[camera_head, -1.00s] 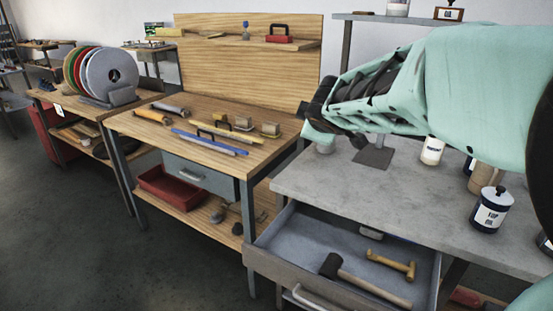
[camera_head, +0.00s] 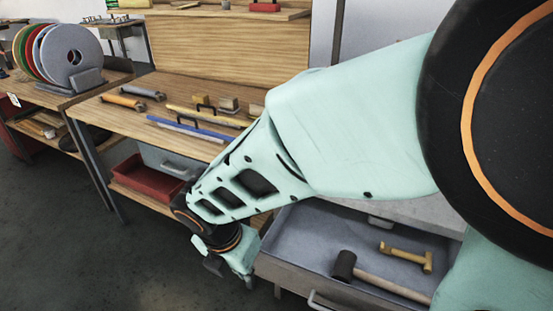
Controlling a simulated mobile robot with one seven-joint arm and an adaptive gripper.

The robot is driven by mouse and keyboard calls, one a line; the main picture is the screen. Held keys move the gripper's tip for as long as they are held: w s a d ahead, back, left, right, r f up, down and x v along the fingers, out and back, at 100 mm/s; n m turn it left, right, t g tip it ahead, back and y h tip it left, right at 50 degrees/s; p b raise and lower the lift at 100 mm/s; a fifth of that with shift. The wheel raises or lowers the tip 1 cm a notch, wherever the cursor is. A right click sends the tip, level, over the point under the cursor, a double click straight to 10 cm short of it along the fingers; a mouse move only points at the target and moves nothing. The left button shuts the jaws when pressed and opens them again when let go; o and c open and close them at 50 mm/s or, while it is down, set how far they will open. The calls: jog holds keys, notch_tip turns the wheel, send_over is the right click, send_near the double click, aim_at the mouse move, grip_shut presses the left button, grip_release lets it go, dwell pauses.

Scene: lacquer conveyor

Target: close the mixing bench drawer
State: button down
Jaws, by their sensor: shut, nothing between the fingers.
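The mixing bench drawer (camera_head: 300,272) stands pulled out under the grey bench top (camera_head: 425,211) at the lower right. Its interior is grey, and its handle (camera_head: 322,303) is partly cut off by the bottom edge. In the drawer lie a dark-headed mallet with a wooden handle (camera_head: 385,284) and a yellow hammer-like tool (camera_head: 407,257). My gripper (camera_head: 222,268) is at the end of my mint arm, low and just left of the drawer's front left corner. It is shut and empty. My arm hides most of the bench top and the drawer's back left part.
A wooden workbench (camera_head: 118,117) with tools and a blue level (camera_head: 185,128) stands left of the drawer, with a red bin (camera_head: 147,180) on its lower shelf. A rack of coloured discs (camera_head: 68,53) stands further left. The dark floor (camera_head: 60,240) in front is clear.

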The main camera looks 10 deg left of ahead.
aim_at(265, 271)
jog(key=shift+w+d+f+b, duration=0.35)
jog(key=shift+w+f+b, duration=0.65)
jog(key=shift+f+b, duration=0.55)
jog(key=shift+w+d+f+b, duration=0.4)
jog(key=shift+w+f+b, duration=0.6)
jog(key=shift+f+b, duration=0.55)
jog(key=shift+w+d+f+b, duration=0.35)
jog(key=shift+w+f+b, duration=0.65)
jog(key=shift+f+b, duration=0.55)
jog(key=shift+w+d+r+p, duration=0.15)
jog(key=shift+w+d+p, duration=0.1)
jog(key=shift+w+p, duration=0.25)
jog(key=w+d+p, duration=0.2)
jog(key=w+p, duration=0.1)
jog(key=w, duration=0.3)
jog(key=w+d+p, duration=0.3)
jog(key=w+p, duration=0.1)
jog(key=w, duration=0.3)
jog(key=w+d+p, duration=0.2)
jog(key=w+p, duration=0.1)
jog(key=w, duration=0.4)
jog(key=shift+w+d+p, duration=0.15)
jog(key=shift+w+p, duration=0.1)
jog(key=shift+p, duration=0.05)
jog(key=shift+w+d, duration=0.3)
jog(key=shift+w, duration=0.5)
